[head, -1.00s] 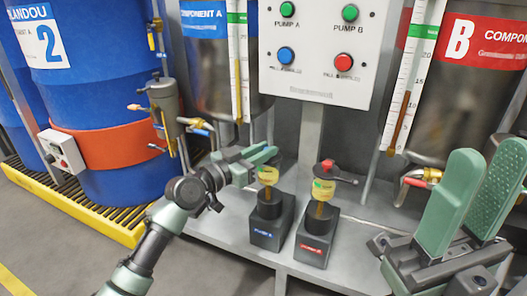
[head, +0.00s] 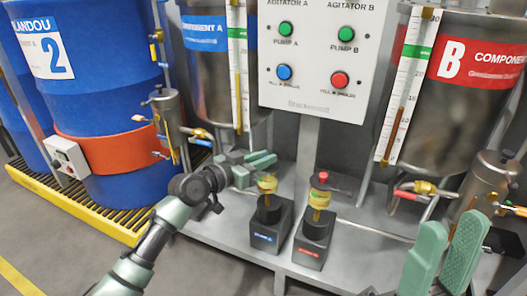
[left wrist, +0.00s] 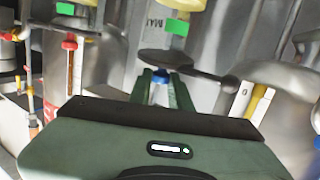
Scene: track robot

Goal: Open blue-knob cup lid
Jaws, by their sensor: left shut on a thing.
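The blue-knob cup (head: 267,185) is yellowish and clear, and stands on the dark pump block with the blue label. My left gripper (head: 264,160) is just above it. In the left wrist view its green fingers are shut on the blue knob (left wrist: 161,75). Next to the knob is the dark round lid (left wrist: 165,56), with a lever reaching right; a green band (left wrist: 177,27) shows on the cup beyond it. I cannot tell whether the lid still touches the cup rim. My right gripper (head: 443,250) is open and empty at the lower right.
The red-knob cup (head: 319,193) stands close to the right, with its lid and lever on. A control panel (head: 318,60) is behind. Steel tanks flank it, and blue drums (head: 100,100) stand left. Valves and pipes (head: 425,188) crowd the right side.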

